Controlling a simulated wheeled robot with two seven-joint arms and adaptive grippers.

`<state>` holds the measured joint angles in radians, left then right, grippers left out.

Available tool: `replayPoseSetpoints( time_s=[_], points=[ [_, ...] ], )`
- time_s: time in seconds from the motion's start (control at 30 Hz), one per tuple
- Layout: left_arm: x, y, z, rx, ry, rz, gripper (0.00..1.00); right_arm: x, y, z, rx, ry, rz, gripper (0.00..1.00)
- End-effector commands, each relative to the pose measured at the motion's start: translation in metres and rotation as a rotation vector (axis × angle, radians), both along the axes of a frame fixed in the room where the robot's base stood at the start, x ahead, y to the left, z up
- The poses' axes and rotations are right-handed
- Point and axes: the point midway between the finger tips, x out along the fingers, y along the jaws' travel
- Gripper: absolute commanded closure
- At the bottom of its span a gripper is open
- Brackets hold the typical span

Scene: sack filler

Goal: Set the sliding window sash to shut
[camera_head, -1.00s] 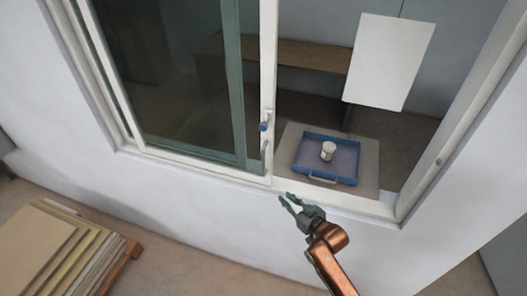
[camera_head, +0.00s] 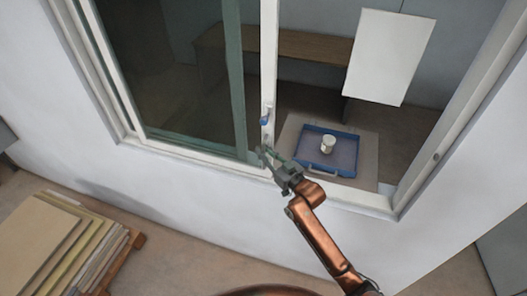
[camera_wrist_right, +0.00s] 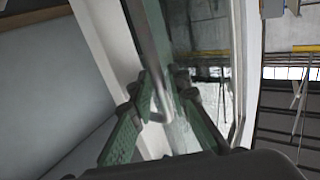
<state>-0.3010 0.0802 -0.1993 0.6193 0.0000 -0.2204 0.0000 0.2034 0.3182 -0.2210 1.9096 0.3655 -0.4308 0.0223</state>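The sliding window sash (camera_head: 269,70) has a white upright edge rail and stands at the left, overlapping a greenish glazed panel. The right part of the window is open. A blue latch (camera_head: 265,118) is on the rail. My right gripper (camera_head: 265,153) is at the low end of the rail, where it covers the grey pull handle. In the right wrist view, the handle (camera_wrist_right: 150,45) runs down between the two green fingers (camera_wrist_right: 163,100), which are spread apart. Contact with the handle cannot be told. My left gripper is not in view.
The white window frame (camera_head: 425,160) bounds the opening on the right. Beyond the opening, a blue tray (camera_head: 313,165) holds a white cup (camera_head: 328,143). A white panel (camera_head: 390,57) and a brown bench (camera_head: 310,65) are behind. Stacked boards (camera_head: 45,235) lie at lower left.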

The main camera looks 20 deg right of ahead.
Motion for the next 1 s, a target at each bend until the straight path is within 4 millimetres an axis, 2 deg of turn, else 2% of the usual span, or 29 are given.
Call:
replayPoseSetpoints(
  time_s=[0.23,0.5,1.0],
  points=[
    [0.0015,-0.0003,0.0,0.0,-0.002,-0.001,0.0,0.0007,0.0005,-0.0005,0.0,0.001,0.0,0.83],
    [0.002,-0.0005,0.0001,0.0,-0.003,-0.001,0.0,0.0005,0.0005,-0.0005,0.001,0.001,0.0,1.0],
    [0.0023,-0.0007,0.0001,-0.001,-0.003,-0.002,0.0,0.0005,0.0005,-0.0007,0.001,0.001,0.0,1.0]
  ],
)
